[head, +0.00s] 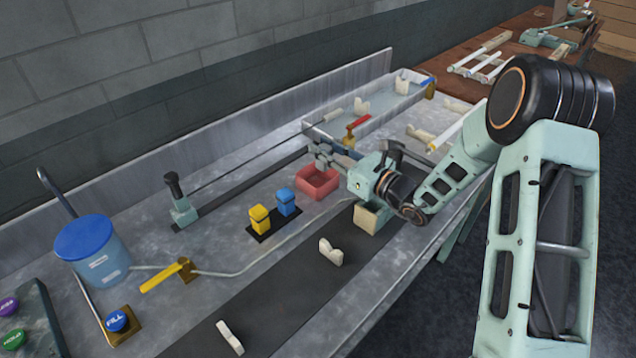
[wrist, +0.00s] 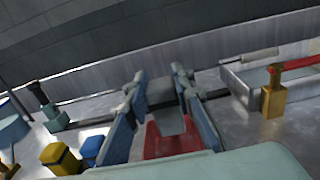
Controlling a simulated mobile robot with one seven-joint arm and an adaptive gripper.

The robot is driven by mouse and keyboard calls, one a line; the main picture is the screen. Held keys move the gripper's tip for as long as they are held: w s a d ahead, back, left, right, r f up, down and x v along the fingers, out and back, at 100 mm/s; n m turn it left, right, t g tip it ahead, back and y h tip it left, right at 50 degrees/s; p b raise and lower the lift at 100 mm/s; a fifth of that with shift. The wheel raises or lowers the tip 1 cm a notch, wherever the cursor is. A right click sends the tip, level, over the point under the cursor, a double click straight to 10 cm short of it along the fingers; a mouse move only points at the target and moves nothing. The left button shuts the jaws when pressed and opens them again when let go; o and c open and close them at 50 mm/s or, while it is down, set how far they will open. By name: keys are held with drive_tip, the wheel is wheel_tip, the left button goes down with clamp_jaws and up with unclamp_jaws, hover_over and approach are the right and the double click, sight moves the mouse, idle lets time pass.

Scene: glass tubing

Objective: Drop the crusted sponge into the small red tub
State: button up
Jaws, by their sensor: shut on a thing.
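The small red tub (head: 317,190) is a square, open box on the grey metal bench, at mid-bench in the head view. It also shows in the wrist view (wrist: 180,145), below and beyond my fingers. My gripper (head: 322,155) is above the tub, near its back edge. In the wrist view my gripper (wrist: 160,88) is shut on a dark grey block, the crusted sponge (wrist: 166,122), held between the two blue-grey fingers. The sponge hides part of the tub, and I cannot make out its crust. In the head view the sponge is hard to tell from the fingers.
Yellow and blue blocks (head: 259,219) stand on a black plate left of the tub. A brass valve with a red handle (head: 350,133) stands behind my gripper. A cream box (head: 367,219) sits below my arm. A blue bucket (head: 100,258) is at far left.

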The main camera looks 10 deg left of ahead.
drive_tip(key=o, duration=1.1)
drive_tip(key=shift+d, duration=0.1)
drive_tip(key=v, duration=1.2)
